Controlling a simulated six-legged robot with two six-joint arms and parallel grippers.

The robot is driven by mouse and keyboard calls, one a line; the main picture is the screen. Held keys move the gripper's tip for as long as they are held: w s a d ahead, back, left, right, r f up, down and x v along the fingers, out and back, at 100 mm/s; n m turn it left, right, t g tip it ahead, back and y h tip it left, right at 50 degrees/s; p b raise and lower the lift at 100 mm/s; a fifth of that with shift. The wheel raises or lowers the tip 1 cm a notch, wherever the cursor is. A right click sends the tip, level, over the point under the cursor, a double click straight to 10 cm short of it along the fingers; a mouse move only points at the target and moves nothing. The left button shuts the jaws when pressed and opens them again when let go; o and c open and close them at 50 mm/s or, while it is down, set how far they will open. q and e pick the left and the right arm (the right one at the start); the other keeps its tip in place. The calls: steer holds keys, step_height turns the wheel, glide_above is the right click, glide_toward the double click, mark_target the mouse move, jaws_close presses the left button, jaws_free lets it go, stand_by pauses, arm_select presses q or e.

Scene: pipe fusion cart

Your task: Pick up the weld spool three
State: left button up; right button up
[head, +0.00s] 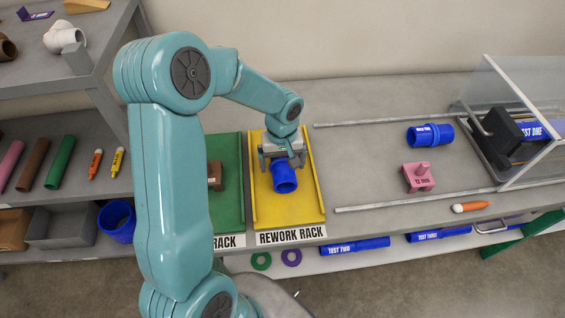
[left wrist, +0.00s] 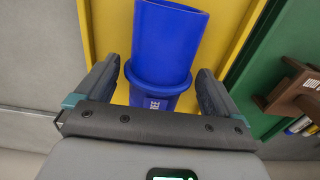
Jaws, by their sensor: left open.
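A blue spool (head: 286,180) with a raised collar lies on the yellow tray (head: 297,213) marked REWORK RACK. In the left wrist view the spool (left wrist: 168,45) points away from me, with part of a label ending in "EE" below the collar; the rest of the label is hidden. My left gripper (head: 283,160) is over the spool's far end. Its open fingers (left wrist: 160,78) stand on either side of the spool near the collar. A gap shows beside each finger, so the spool is not clamped. My right gripper is not in view.
A green tray (head: 228,190) with a brown block (head: 215,176) lies left of the yellow tray. Another blue spool (head: 430,135) and a pink block (head: 418,178) sit on the bench to the right. A clear-walled machine (head: 500,130) stands at the far right.

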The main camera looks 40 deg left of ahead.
arm_select(q)
steer(key=shift+f, duration=0.55)
steer(key=shift+d, duration=0.1)
steer(key=shift+s+d+r, duration=0.1)
steer(key=shift+s, duration=0.05)
steer(key=c, duration=1)
steer(key=shift+c, duration=0.6)
